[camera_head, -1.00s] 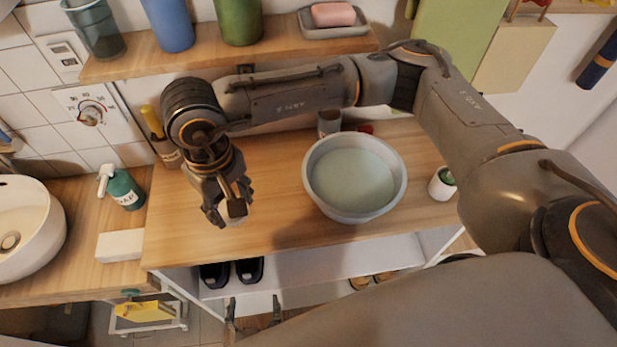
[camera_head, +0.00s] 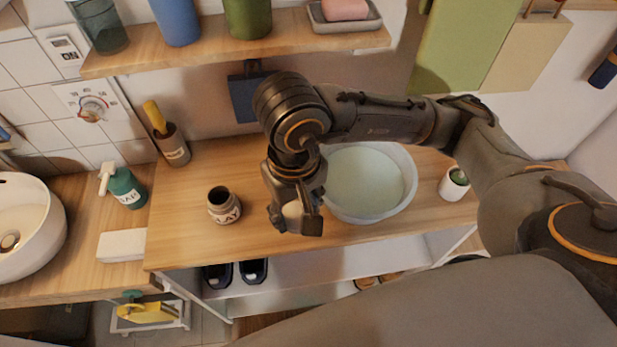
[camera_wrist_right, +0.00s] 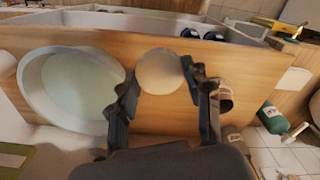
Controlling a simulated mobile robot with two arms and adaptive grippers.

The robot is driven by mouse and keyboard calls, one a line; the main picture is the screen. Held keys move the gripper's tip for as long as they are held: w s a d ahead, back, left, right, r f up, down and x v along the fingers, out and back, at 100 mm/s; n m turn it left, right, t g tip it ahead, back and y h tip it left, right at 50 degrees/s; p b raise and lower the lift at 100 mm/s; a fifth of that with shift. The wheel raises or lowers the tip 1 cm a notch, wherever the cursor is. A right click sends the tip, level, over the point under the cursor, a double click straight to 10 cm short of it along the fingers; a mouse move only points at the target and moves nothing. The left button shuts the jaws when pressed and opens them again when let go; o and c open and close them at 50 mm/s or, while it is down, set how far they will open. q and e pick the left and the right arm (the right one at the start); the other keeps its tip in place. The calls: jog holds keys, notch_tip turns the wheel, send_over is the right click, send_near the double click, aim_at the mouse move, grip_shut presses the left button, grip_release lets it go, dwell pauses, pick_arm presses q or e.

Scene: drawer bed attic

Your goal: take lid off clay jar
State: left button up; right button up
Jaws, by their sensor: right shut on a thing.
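The clay jar (camera_head: 224,207) stands upright on the wooden counter, its dark mouth uncovered and a label on its front. It also shows in the right wrist view (camera_wrist_right: 226,97), partly behind a finger. My right gripper (camera_head: 297,215) is shut on the pale round lid (camera_head: 293,210), to the right of the jar and apart from it. In the right wrist view the lid (camera_wrist_right: 160,72) sits between the two fingertips. My left gripper is not in view.
A large pale basin (camera_head: 405,190) stands just right of my right gripper, partly behind my arm. A white cup (camera_head: 453,186) is farther right. A brown holder (camera_head: 174,148) stands behind the jar. A wooden shelf (camera_head: 200,53) hangs above.

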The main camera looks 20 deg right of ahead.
jog(key=w+d+f+p, duration=0.1)
jog(key=w+f, duration=0.2)
jog(key=w, duration=0.1)
jog(key=w+d+f+p, duration=0.1)
jog(key=w+f, duration=0.2)
jog(key=w, duration=0.1)
jog(key=w+d+f+p, duration=0.1)
jog(key=w+f, duration=0.2)
jog(key=w, duration=0.1)
jog(key=shift+w+d, duration=0.2)
jog(key=shift+d, duration=0.1)
jog(key=shift+w+d+f+p, duration=0.1)
jog(key=shift+w+f+p, duration=0.1)
jog(key=shift+f+p, duration=0.15)
notch_tip(320, 180, down, 2)
jog(key=shift+f+p, duration=0.1)
jog(key=shift+p, duration=0.65)
jog(key=shift+f, duration=0.45)
